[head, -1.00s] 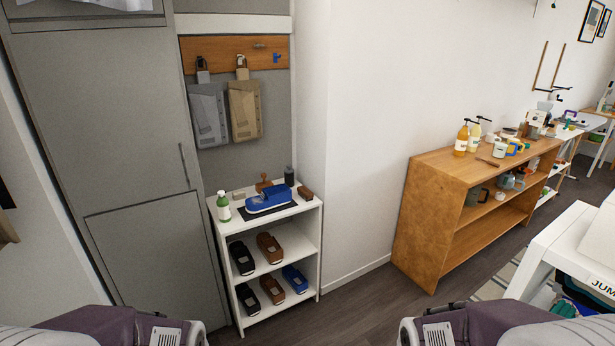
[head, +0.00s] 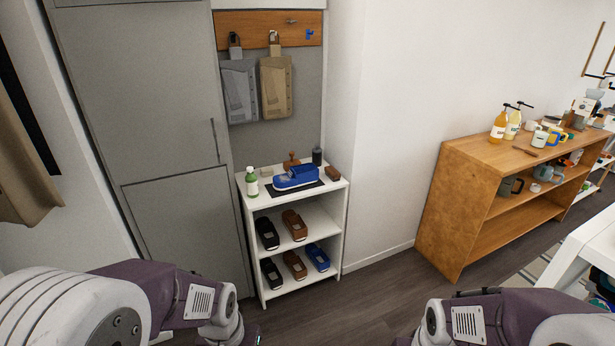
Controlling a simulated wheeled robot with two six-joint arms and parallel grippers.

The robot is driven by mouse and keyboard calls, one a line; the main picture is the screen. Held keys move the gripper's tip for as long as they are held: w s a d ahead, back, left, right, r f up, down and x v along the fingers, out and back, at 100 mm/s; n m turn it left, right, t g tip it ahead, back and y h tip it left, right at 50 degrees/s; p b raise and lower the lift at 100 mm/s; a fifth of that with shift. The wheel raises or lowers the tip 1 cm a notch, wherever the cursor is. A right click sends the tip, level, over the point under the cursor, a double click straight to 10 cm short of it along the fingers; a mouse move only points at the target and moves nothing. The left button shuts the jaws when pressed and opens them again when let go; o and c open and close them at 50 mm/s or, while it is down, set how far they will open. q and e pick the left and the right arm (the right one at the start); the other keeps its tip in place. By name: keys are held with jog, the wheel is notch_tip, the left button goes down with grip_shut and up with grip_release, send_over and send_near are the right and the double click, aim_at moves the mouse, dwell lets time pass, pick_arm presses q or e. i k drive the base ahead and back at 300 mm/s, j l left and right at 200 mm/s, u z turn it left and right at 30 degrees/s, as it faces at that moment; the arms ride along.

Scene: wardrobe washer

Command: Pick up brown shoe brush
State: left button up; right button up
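A small brown item with a knob-like upright handle, which looks like the brown shoe brush (head: 291,161), stands at the back of the white shelf unit's top (head: 338,184), behind a blue shoe. A brown block (head: 333,173) lies at the top's right edge; I cannot tell whether it is a brush too. My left arm shows at the lower left and my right arm at the lower right. Both are well short of the shelf. Neither gripper's fingers can be made out; they lie at or below the bottom edge of the picture.
A blue shoe (head: 296,177) on a dark mat, a green bottle (head: 252,182) and a dark canister (head: 317,157) share the top. Several shoes fill the lower shelves. A grey cabinet (head: 160,130) stands left, a wooden shelf (head: 455,200) right. Floor between is clear.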

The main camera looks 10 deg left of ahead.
aim_at(332, 172)
jog(key=i+l+u, duration=0.1)
jog(key=i+u, duration=0.2)
jog(key=i, duration=0.4)
jog(key=i+l+u, duration=0.3)
jog(key=i, duration=0.35)
jog(key=i+l+u, duration=0.3)
jog(key=i, duration=0.35)
jog(key=i+l+u, duration=0.3)
jog(key=i+l, duration=0.3)
